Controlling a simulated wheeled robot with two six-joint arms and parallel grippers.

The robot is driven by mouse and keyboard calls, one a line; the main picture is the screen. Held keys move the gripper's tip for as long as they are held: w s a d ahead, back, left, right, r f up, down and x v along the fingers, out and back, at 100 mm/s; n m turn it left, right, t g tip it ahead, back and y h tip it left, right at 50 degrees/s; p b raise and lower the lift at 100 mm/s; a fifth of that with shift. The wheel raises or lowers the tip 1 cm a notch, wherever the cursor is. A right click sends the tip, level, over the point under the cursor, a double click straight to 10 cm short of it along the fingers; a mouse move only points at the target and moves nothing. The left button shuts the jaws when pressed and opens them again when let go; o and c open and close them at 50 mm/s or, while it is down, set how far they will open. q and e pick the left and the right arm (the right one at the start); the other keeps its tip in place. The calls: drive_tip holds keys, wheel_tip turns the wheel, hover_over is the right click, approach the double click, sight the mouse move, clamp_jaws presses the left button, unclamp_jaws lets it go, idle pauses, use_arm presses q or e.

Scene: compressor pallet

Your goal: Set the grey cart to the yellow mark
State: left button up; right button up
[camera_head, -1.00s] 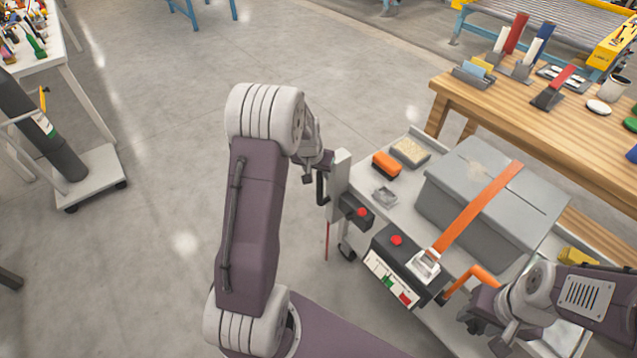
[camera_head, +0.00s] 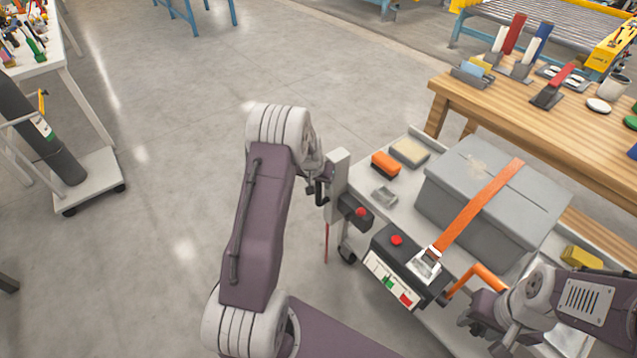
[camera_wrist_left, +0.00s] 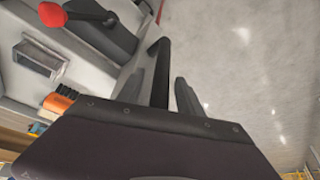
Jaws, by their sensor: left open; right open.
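A grey cart (camera_head: 357,186) stands at the lower right, carrying a lidded grey box (camera_head: 470,205) with an orange strap (camera_head: 480,205). A dark panel (camera_head: 405,262) with a red button and an orange handle bar (camera_head: 488,281) are on its near side. My left gripper (camera_head: 318,188) is open beside the upright post at the cart's left corner. Its fingers (camera_wrist_left: 173,85) also show in the left wrist view; I see nothing clearly held between them. My right gripper (camera_head: 487,328) is open close to the orange handle, partly hidden by its own wrist. I see no yellow floor mark.
A wooden workbench (camera_head: 480,110) stands directly behind the cart. A pale trolley (camera_head: 90,180) with a dark cylinder (camera_head: 45,135) stands at the left. The grey floor (camera_head: 200,110) between them is open. An orange-topped brush (camera_head: 385,164) lies on the cart.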

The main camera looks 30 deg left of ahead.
use_arm(q)
clamp_jaws()
idle(1.3)
